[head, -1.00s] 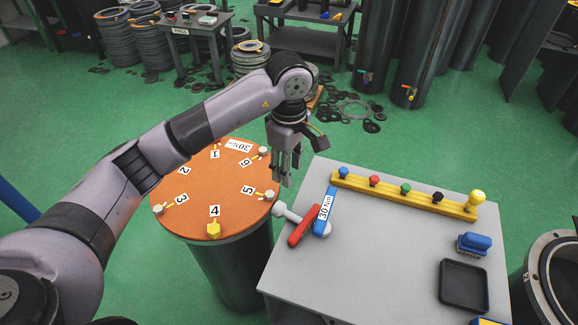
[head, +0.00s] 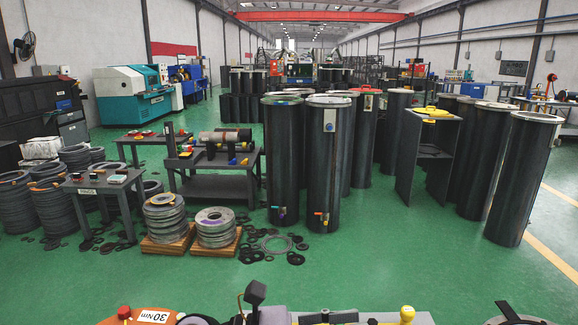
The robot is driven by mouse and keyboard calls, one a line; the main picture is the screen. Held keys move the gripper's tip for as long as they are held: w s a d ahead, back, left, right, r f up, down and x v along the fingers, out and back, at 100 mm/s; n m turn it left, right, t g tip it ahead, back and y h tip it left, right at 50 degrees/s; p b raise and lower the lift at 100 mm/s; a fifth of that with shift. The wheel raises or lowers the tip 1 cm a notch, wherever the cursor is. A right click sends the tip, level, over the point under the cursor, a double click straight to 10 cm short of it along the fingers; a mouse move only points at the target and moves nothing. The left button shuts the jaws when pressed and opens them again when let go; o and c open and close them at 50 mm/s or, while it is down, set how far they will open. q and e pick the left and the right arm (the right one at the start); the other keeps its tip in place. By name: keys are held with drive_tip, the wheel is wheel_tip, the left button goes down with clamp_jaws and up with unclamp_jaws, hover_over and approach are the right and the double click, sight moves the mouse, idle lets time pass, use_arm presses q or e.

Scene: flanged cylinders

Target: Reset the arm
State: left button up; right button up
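Only the top part of my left arm's wrist, with a dark block (head: 255,293) on it, shows at the bottom edge of the head view. The fingers of my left gripper are cut off below the frame. My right arm and gripper do not show. The far edge of the orange disc (head: 105,321) shows at the bottom left, with a "30 Nm" label (head: 153,316) and a red-topped bolt (head: 124,312) on it. To the right of my wrist, a yellow knob (head: 407,313) stands at the far edge of the grey table.
Tall dark cylinders (head: 328,165) stand in the middle and at right. A grey cart (head: 215,180) and a small table (head: 104,185) stand at left. Ring stacks (head: 165,218) sit on wooden pallets, with loose rings (head: 277,243) on the floor. Green floor is clear in front.

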use_arm(q)
drive_tip(key=w+a+r+n+t+y, duration=0.2)
drive_tip(key=w+a+r+n+t, duration=0.15)
drive_tip(key=a+n+t, duration=0.45)
drive_tip(key=w+a+r+n+t+y, duration=0.2)
drive_tip(key=w+a+n+t, duration=0.15)
drive_tip(key=n+t, duration=0.85)
drive_tip(key=a+f+n+g+y, duration=0.4)
drive_tip(key=a+f+n+y, duration=1.1)
drive_tip(key=n, duration=0.5)
drive_tip(key=s+a+f+n+g, duration=0.3)
drive_tip(key=s+f+n+g, duration=0.3)
drive_tip(key=s+f, duration=0.6)
drive_tip(key=s+f+n+g, duration=0.2)
drive_tip(key=s+f+g, duration=0.55)
drive_tip(key=s, duration=0.45)
wheel_tip(320, 180, down, 27)
drive_tip(key=s+g, duration=0.1)
drive_tip(key=s, duration=0.1)
drive_tip(key=s+a+f+g, duration=0.1)
drive_tip(key=s+a+f, duration=0.1)
drive_tip(key=s+f, duration=1.4)
drive_tip(key=shift+s+a, duration=0.15)
drive_tip(key=shift+g, duration=0.25)
